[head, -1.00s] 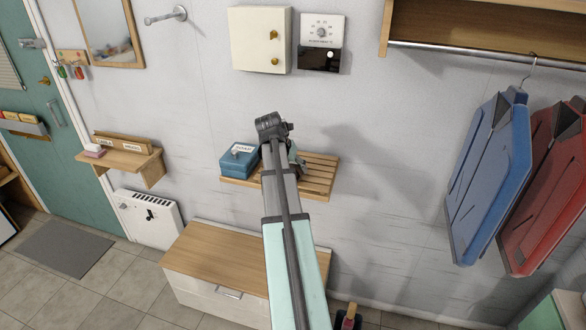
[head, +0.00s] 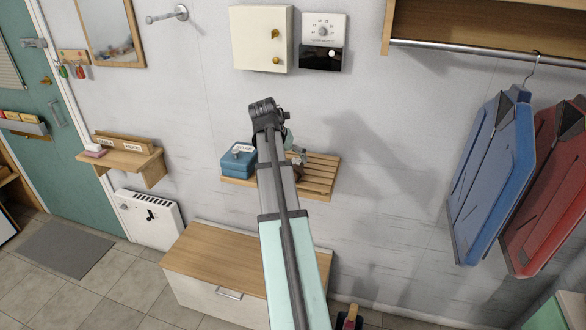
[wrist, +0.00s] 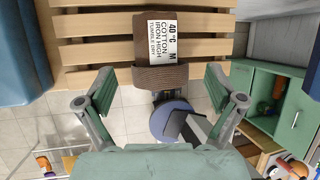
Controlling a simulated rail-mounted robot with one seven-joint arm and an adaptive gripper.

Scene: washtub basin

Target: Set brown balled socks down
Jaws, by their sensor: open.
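The brown balled socks (wrist: 155,75) rest on the slatted wooden shelf (wrist: 85,50) near its edge in the wrist view. A white care label lies on top of them. My gripper (wrist: 158,88) is open, with one finger on each side of the socks' near end and visible gaps between. In the head view the same shelf (head: 322,172) is on the wall, and my arm hides most of the gripper and the socks.
A blue box (head: 238,159) stands on the left end of the shelf; its side also shows in the wrist view (wrist: 15,50). A wooden-topped bench (head: 225,255) is below. A blue garment-shaped panel (head: 490,180) hangs at right. The shelf's right part looks clear.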

